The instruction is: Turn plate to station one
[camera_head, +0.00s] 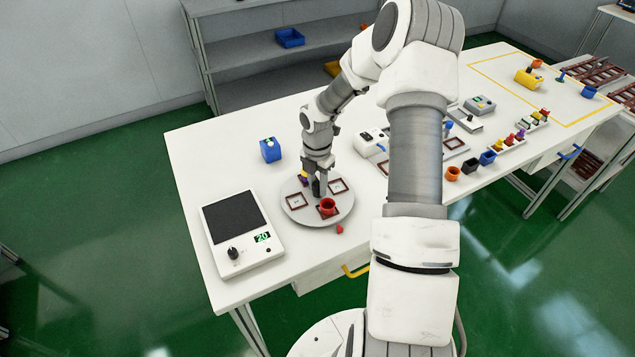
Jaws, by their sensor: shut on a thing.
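The round grey plate (309,217) lies flat near the left part of the white table. It bears dark-red square frames, one at its left (296,201) and one at its right (339,186). A red pot (327,206) stands at the plate's front frame. A small purple and yellow thing (303,178) is at the plate's back left, partly behind my gripper. My gripper (318,193) points down over the plate's middle, shut on what looks like a dark knob there; the fingers hide most of it. A small red marker (340,229) lies just off the plate's front edge.
A white panel (276,254) with a dark screen and a green "20" readout is at front left. A blue container (270,150) stands behind the plate. Devices and several coloured pots are to the right, partly hidden by my arm.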

